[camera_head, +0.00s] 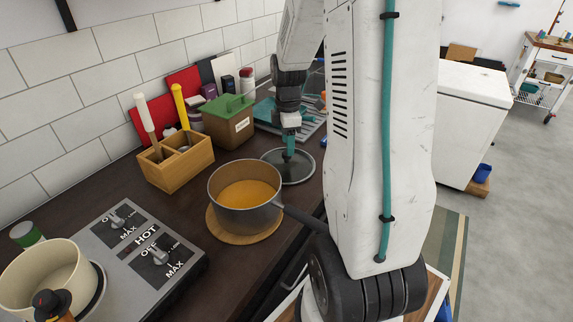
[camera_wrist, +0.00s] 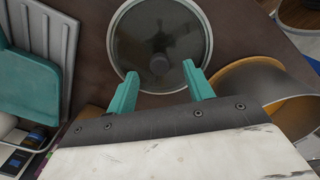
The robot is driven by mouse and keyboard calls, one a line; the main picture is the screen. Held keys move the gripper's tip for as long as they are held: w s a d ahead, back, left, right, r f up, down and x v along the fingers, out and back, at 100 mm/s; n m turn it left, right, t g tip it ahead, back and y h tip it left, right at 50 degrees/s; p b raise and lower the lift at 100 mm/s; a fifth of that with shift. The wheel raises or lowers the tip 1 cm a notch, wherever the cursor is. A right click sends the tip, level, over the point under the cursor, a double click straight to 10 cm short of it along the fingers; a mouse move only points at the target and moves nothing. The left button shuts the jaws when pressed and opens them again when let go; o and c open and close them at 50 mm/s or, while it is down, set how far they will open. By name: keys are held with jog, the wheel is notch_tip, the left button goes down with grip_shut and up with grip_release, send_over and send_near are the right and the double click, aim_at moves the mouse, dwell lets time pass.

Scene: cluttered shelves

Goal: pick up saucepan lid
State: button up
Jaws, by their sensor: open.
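The saucepan lid (camera_head: 297,168) is a round glass lid with a grey metal rim, lying on the dark counter behind the saucepan. In the wrist view the lid (camera_wrist: 137,63) is at top centre, with a dark round knob (camera_wrist: 159,64) in its middle. My gripper (camera_wrist: 157,83) is open, its two teal fingers apart and pointing at the lid, with nothing between them. In the head view my gripper (camera_head: 290,150) is above the lid, over its knob. Whether the fingertips touch the lid is not clear.
A grey saucepan (camera_head: 230,206) with orange contents stands on a round wooden board (camera_head: 217,226) beside the lid. A hob (camera_head: 190,266) is at front left.

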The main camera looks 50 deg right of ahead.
aim_at(287, 160)
notch_tip(287, 160, down, 5)
jog(key=shift+w+a+r, duration=0.1)
jog(key=shift+w, duration=0.05)
grip_shut()
jog(key=shift+r, duration=0.1)
